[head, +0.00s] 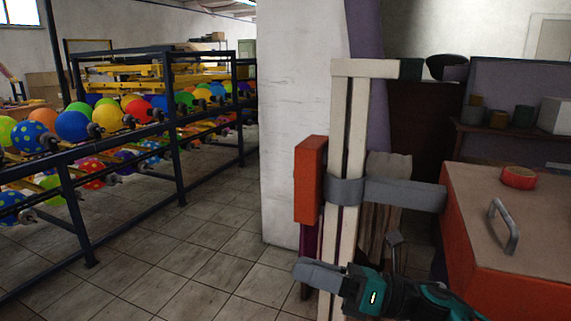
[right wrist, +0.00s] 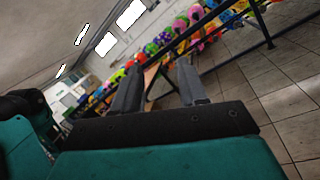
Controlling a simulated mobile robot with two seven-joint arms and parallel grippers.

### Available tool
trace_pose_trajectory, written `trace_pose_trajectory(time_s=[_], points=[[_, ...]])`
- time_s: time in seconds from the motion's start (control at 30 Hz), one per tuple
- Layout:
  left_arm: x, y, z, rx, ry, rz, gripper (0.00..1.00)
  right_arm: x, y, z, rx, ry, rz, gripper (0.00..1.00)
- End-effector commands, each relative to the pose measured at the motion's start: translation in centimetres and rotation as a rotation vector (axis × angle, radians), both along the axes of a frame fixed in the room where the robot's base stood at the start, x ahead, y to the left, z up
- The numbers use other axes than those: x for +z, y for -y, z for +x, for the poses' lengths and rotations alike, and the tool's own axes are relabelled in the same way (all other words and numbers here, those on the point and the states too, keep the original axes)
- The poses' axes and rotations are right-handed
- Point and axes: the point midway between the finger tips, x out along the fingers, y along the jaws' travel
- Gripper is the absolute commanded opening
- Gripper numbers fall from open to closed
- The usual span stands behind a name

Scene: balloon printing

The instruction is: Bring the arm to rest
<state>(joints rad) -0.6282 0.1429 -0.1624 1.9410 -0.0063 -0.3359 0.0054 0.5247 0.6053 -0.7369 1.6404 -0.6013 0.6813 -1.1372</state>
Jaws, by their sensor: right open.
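My right gripper (head: 318,272) shows at the bottom of the head view, in front of the cream post. It is teal and dark grey. In the right wrist view my right gripper (right wrist: 160,88) has its two fingers apart with nothing between them. It points out over the floor toward the balloon rack, which is well away from it. My left gripper is not in the head view.
A dark metal rack (head: 174,130) with rows of colourful balloons (head: 72,126) stands at the left. A cream post (head: 352,120) with an orange box (head: 310,180) stands close ahead. An orange cabinet (head: 500,285) with red tape (head: 518,177) is at right. The tiled floor (head: 190,240) between is clear.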

Motion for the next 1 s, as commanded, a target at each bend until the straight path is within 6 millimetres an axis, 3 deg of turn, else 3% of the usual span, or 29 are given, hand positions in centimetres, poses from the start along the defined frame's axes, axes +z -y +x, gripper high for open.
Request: trace_pose_trajectory(time_s=[0.17,0.37,0.47,0.6,0.7,0.8,1.0], points=[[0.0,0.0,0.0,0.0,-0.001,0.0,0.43,-3.7,0.7,-0.2,-0.158,-0.543,0.349,0.42],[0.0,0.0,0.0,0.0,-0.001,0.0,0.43,-10.7,4.2,-1.4,-0.352,-1.149,0.767,0.42],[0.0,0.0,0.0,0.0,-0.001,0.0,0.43,-15.3,6.5,-3.4,-0.463,-1.437,0.994,0.42],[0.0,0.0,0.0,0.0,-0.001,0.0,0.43,-21.8,9.7,-8.0,-0.632,-1.785,1.325,0.42],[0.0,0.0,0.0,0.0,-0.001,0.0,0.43,-25.4,11.4,-11.7,-0.741,-1.959,1.534,0.42],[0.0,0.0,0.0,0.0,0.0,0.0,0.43,-27.8,12.6,-14.7,-0.825,-2.064,1.688,0.42],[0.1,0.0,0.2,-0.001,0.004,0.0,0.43,-29.3,13.4,-17.0,-0.889,-2.132,1.81,0.42]])
